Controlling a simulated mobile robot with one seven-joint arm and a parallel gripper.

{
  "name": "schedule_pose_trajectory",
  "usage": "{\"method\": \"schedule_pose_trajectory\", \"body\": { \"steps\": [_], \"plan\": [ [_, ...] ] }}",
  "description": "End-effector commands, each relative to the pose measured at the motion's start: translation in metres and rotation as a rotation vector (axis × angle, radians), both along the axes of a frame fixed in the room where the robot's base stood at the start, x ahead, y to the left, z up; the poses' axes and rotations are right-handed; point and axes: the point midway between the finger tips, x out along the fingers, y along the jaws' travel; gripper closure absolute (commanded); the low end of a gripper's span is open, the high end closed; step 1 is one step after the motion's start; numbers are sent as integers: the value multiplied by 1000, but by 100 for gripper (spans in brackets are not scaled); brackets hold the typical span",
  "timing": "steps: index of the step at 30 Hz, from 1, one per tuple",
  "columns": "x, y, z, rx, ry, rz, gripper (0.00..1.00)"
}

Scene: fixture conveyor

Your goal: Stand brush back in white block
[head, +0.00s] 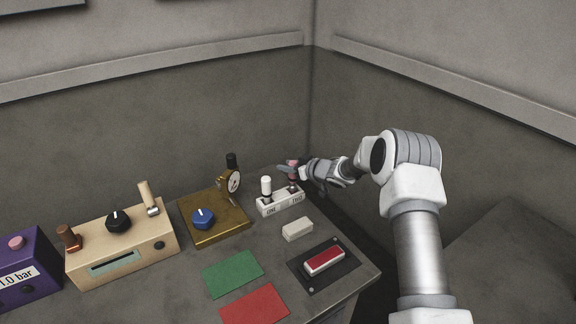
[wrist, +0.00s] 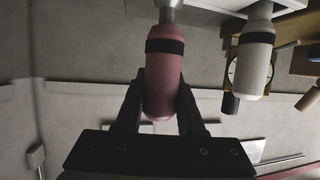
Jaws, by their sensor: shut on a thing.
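The white block (head: 279,204), with label plates on its front, stands toward the back right of the bench. A white-handled brush (head: 266,186) stands upright in its left place; it also shows in the wrist view (wrist: 256,62). My gripper (head: 294,168) is at the block's right place, shut on the brush with a pink handle (wrist: 163,85). The fingers close around the handle, below its black band in the wrist view. The pink brush looks about upright over the right place. Its lower tip is hidden, so I cannot tell how deep it sits.
A brass box with a blue knob (head: 203,218) and a dial gauge (head: 234,181) stand left of the block. A small off-white block (head: 298,229) lies in front. A red bar (head: 324,260) sits on a dark plate. Green (head: 233,273) and red (head: 255,305) mats lie flat nearby.

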Motion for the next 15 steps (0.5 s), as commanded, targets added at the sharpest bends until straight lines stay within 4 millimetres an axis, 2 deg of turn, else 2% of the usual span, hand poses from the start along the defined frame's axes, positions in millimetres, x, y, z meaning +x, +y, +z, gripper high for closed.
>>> {"method": "schedule_pose_trajectory", "body": {
  "steps": [15],
  "plan": [
    [0, 0, -16, 1, -1, 0, 100]
  ]
}}
